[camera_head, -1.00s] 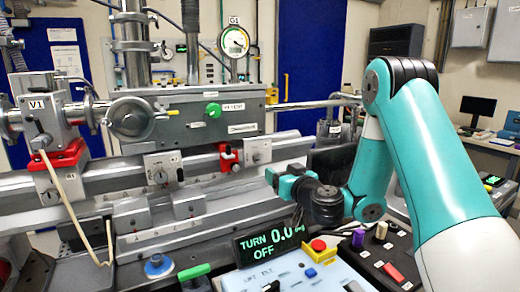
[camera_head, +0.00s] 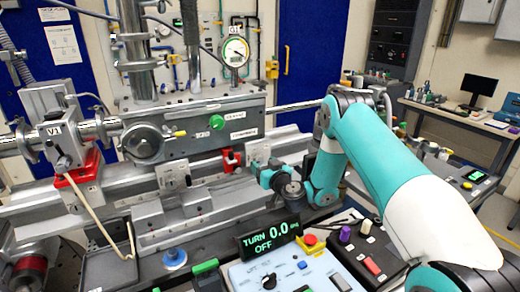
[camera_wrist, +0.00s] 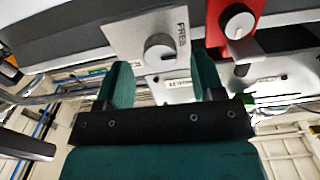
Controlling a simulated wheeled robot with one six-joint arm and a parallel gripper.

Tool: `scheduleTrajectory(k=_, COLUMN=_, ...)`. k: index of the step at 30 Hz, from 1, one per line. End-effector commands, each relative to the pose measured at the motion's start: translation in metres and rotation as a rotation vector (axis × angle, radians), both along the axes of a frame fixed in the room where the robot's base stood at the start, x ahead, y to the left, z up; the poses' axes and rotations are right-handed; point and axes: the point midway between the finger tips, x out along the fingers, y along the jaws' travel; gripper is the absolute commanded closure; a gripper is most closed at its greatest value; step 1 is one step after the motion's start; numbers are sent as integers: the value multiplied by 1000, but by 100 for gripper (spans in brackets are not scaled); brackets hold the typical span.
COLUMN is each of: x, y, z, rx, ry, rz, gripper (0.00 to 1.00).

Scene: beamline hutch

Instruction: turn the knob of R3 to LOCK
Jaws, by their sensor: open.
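In the wrist view a grey block has a round silver knob (camera_wrist: 158,53) with a slot mark and the word FREE printed beside it. A red block (camera_wrist: 245,48) with another pale knob sits to its right. No R3 label is legible, so I cannot tell for sure which block is R3. My gripper (camera_wrist: 165,80) is open and empty, its two green fingers either side of the grey block's knob in the picture; contact cannot be told. In the head view my gripper (camera_head: 263,170) is close to the grey block (camera_head: 258,152) at the right of the rail.
The long grey rail (camera_head: 200,196) carries other blocks and a small red clamp (camera_head: 230,160). A display (camera_head: 268,236) reads TURN 0.0 and OFF. A control box with a red button (camera_head: 310,240) stands in front, below my arm. Benches stand at the right.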

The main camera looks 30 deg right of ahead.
Motion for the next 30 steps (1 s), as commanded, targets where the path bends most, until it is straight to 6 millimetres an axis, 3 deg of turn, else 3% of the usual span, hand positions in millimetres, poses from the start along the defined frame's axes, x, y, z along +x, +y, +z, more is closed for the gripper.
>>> scheduleTrajectory(k=1, x=3, y=1, z=8, rx=0, ry=0, rz=1, gripper=38)
scheduleTrajectory(k=10, x=28, y=1, z=2, rx=-2, ry=0, rz=3, gripper=38)
scheduleTrajectory(k=22, x=32, y=0, z=0, rx=0, ry=0, rz=0, gripper=38)
scheduleTrajectory(k=28, x=32, y=0, z=0, rx=0, ry=0, rz=0, gripper=82)
scheduleTrajectory(k=30, x=32, y=0, z=0, rx=0, ry=0, rz=0, gripper=87)
